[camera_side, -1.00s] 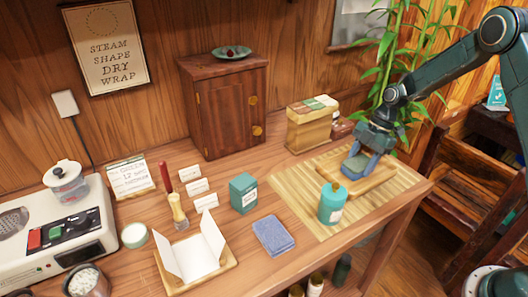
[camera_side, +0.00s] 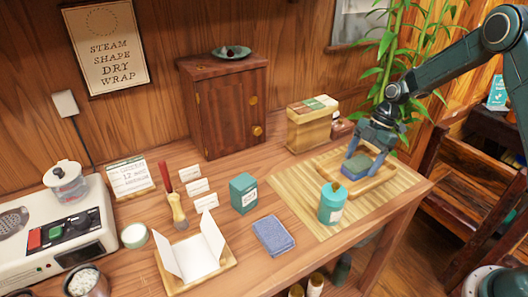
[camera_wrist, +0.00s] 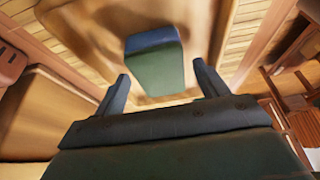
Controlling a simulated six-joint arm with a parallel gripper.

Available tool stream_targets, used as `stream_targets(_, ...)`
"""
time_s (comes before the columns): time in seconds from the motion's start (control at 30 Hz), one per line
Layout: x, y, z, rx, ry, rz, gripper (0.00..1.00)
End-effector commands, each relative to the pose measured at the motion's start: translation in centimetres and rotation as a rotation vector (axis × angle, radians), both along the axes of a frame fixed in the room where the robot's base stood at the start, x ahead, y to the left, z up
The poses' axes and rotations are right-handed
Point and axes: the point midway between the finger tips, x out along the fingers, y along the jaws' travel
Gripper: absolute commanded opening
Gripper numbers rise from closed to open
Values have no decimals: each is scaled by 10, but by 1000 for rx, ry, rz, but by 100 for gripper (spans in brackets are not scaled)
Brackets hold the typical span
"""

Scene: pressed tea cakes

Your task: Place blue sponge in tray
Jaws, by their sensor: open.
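The blue sponge (camera_side: 356,169), with a green top layer, lies in the wooden tray (camera_side: 380,181) on the slatted mat. My gripper (camera_side: 364,157) is open just above the sponge, with its fingers spread. In the wrist view, the sponge (camera_wrist: 155,64) lies beyond and between the open fingertips (camera_wrist: 161,76), with visible gaps on both sides. The tray's pale wood surrounds it there.
A teal bottle (camera_side: 332,205) stands close to the tray's front left. A wooden box (camera_side: 312,126) stands behind it. A folded blue cloth (camera_side: 273,236) and a teal carton (camera_side: 243,193) are to the left. The slatted mat (camera_side: 300,195) has free room on its left.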

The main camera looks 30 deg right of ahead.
Motion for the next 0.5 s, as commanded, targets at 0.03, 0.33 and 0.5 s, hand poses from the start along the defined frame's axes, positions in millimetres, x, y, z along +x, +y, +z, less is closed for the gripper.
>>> stream_targets(0.03,1,-3,5,-1,-2,-2,73)
stream_targets(0.33,0,-20,47,-2,-4,-1,73)
stream_targets(0.5,0,-30,72,-2,-4,-1,73)
